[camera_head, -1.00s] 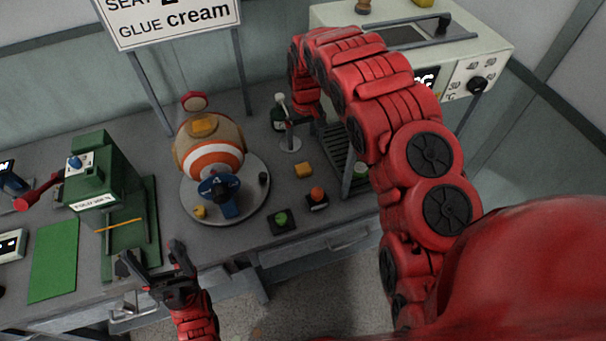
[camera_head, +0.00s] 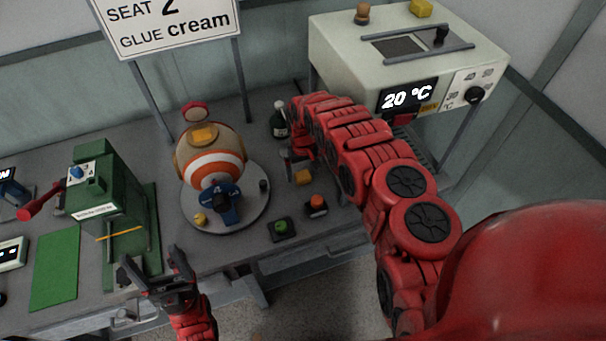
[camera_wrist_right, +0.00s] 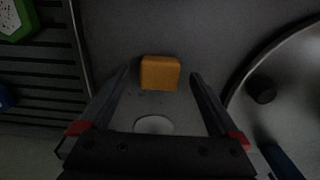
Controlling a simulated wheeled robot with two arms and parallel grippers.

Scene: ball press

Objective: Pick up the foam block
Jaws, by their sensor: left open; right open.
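The foam block looks to be the small orange-yellow block (camera_head: 303,177) lying on the grey bench, right of the round turntable. In the right wrist view the block (camera_wrist_right: 160,72) shows between and slightly beyond the two fingertips. My right gripper (camera_wrist_right: 161,78) is open and empty, pointing down toward the block, with a finger on each side in the picture. Its height above the bench is hard to tell. In the head view my right gripper (camera_head: 289,162) is small and partly hidden by its arm. My left gripper (camera_head: 153,264) is open and empty near the bench's front edge.
The turntable (camera_head: 253,211) carries an orange-striped dome (camera_head: 212,163). A green and an orange-red button (camera_head: 316,203) sit in front of the block. A dark bottle (camera_head: 279,120) stands behind. A slatted rack (camera_wrist_right: 45,75) lies at left in the wrist view. A green press (camera_head: 105,195) stands left.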

